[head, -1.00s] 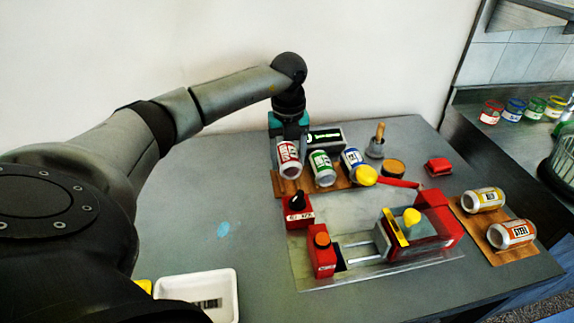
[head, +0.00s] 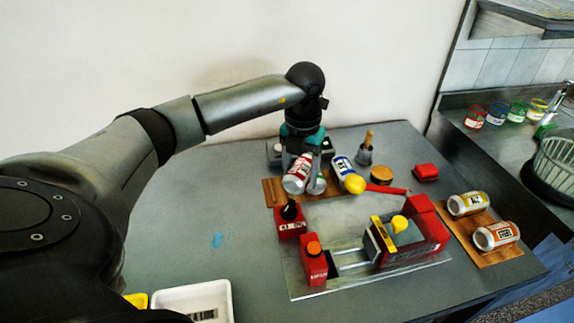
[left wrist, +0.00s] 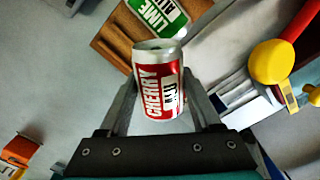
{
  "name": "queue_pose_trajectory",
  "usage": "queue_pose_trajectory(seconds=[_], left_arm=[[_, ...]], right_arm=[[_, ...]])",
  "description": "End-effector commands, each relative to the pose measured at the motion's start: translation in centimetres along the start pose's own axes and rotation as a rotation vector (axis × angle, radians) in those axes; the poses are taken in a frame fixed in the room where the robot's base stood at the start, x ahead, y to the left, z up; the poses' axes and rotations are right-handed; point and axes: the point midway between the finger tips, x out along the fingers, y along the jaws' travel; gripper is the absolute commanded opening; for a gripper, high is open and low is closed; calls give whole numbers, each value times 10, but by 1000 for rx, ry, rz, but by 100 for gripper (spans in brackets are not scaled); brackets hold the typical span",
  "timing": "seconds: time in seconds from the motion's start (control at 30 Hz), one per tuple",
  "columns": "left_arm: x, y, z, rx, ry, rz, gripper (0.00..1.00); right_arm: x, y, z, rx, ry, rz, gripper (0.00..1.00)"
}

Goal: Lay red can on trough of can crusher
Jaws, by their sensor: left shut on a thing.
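The red can (head: 297,174), labelled cherry, is held tilted in my left gripper (head: 301,172), in front of the wooden board at the back of the table. In the left wrist view the red can (left wrist: 161,88) sits between the two fingers of my left gripper (left wrist: 160,100). The can crusher (head: 405,238) stands on a clear base plate to the front right of the gripper. Its trough (head: 352,262) lies open between a red end block (head: 313,262) and the yellow-edged block. My right gripper is not in view.
A green can (left wrist: 160,17) and a blue can (head: 342,169) lie on the wooden board (head: 273,192). Two more cans (head: 467,204) lie on a board at right. A red block with a black knob (head: 290,220) stands before the gripper. A white tray (head: 228,298) is at front left.

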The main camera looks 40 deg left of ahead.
Motion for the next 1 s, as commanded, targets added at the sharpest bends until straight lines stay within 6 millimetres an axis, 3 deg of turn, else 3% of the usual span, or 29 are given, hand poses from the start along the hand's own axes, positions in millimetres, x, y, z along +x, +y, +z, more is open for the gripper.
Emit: queue_pose_trajectory(seconds=[0.03, 0.2, 0.37, 0.5, 0.63, 0.73, 1.0], left_arm=[[-8, -17, -7, 105, 1, 1, 38], [-22, -61, -31, 439, 1, 9, 38], [-19, -102, -61, 659, 2, 9, 38], [-4, -128, -85, 808, 1, 2, 38], [4, -145, -101, 904, -5, -7, 38], [19, -144, -101, 902, -4, -4, 38], [30, -145, -102, 902, -5, -5, 38]], right_arm=[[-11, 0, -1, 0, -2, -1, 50], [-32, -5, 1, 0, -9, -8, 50], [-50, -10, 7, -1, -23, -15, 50], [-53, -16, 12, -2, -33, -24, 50], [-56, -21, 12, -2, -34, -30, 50], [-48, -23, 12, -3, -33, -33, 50], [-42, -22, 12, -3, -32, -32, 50]])
